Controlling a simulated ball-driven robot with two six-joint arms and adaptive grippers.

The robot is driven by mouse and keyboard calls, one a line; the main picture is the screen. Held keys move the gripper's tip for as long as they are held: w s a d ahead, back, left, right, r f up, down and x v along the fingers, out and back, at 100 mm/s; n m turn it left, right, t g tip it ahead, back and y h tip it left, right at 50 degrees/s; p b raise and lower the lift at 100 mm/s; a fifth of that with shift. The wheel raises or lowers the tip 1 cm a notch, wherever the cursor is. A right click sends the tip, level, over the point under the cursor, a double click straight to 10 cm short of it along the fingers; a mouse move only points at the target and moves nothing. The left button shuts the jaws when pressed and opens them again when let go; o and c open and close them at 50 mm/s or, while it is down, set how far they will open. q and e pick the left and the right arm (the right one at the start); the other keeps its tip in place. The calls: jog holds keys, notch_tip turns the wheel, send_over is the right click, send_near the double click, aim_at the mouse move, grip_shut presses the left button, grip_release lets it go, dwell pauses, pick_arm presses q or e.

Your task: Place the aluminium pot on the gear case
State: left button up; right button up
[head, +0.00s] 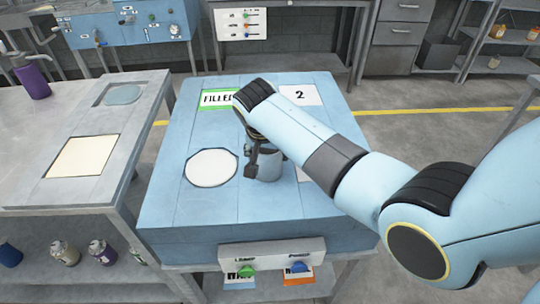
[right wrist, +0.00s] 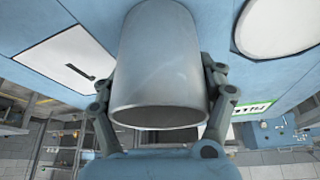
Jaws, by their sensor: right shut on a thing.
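The aluminium pot (head: 269,165) is a plain grey metal cylinder over the top of the large blue block, right of its white disc. It also fills the middle of the right wrist view (right wrist: 158,60), its rim towards the camera. My right gripper (head: 252,160) is shut on the pot, with a finger on each side. I cannot tell whether the pot's base touches the blue top. The blue block (head: 170,190) may be the gear case; no label names it. My left gripper is not in view.
The block's top carries a white disc (head: 211,168), a green-edged FILLED card (head: 216,99) and a card marked 2 (head: 300,95). Another card is partly hidden by my right arm. A grey bench (head: 40,186) with a purple bottle (head: 33,82) stands at left.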

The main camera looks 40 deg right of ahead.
jog(key=shift+s+a, duration=0.1)
jog(key=shift+a, duration=0.15)
jog(key=shift+f, duration=0.1)
jog(key=o, duration=1.3)
jog(key=shift+d, duration=0.1)
jog(key=shift+o, duration=0.2)
jog(key=shift+r, duration=0.3)
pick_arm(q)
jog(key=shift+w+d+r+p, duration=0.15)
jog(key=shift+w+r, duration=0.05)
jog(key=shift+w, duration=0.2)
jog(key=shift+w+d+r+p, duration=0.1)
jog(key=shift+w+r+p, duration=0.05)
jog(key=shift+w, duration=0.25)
pick_arm(e)
jog(key=v, duration=1.1)
jog(key=shift+r, duration=0.35)
jog(key=shift+s, duration=0.1)
